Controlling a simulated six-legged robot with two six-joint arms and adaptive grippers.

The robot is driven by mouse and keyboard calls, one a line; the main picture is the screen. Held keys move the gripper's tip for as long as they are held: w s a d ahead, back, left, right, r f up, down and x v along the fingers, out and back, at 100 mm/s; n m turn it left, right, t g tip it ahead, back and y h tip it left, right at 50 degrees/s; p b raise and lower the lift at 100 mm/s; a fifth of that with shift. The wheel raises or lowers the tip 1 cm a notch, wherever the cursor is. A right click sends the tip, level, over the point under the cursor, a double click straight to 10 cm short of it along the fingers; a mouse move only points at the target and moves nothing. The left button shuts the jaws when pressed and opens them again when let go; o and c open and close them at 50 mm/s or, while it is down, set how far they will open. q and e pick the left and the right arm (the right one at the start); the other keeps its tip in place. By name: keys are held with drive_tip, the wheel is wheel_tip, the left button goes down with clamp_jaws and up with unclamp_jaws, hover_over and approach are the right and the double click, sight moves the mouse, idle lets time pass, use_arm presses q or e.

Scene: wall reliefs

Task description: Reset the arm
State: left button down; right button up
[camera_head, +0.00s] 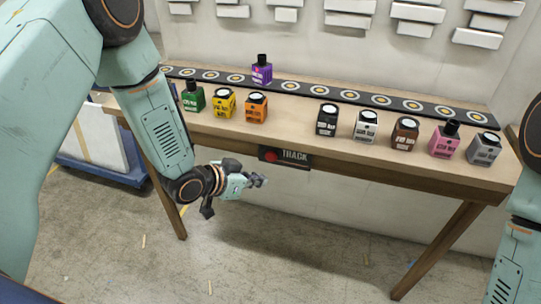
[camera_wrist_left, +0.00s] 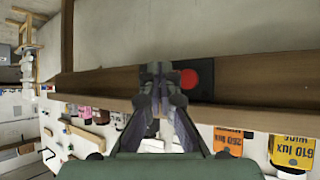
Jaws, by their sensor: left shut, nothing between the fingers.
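My left gripper (camera_head: 256,181) hangs in front of the table's front edge, below the tabletop, in the head view. Its fingers are shut and empty. It also shows in the left wrist view (camera_wrist_left: 160,75), with its fingertips in front of the table edge beside the red button (camera_wrist_left: 190,79). In the head view the red button (camera_head: 270,156) sits on a dark plate marked TRACK (camera_head: 296,156), just above and right of the gripper. I cannot tell whether the fingertips touch anything. My right gripper is outside both views; only part of my right arm shows at the right edge.
The wooden table (camera_head: 290,139) carries a black track (camera_head: 333,94) with ringed circles. A purple bottle (camera_head: 262,72) stands on the track. Several coloured bottles, such as green (camera_head: 193,98), orange (camera_head: 256,109) and pink (camera_head: 444,141), stand along the front. A blue cart (camera_head: 95,168) is at left.

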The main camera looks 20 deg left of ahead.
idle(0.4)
use_arm(q)
drive_tip(key=s+a+f+n+g+y, duration=0.2)
drive_tip(key=s+f+g, duration=0.1)
drive_tip(key=s, duration=0.8)
drive_tip(key=s+a+f+n+g+y, duration=0.2)
drive_tip(key=s+f, duration=0.3)
drive_tip(key=s, duration=0.6)
drive_tip(key=s+a+f+n+g+y, duration=0.1)
drive_tip(key=s+f+n+g, duration=0.2)
drive_tip(key=s, duration=0.9)
drive_tip(key=shift+a+f+g+y, duration=0.4)
drive_tip(key=shift+f, duration=0.15)
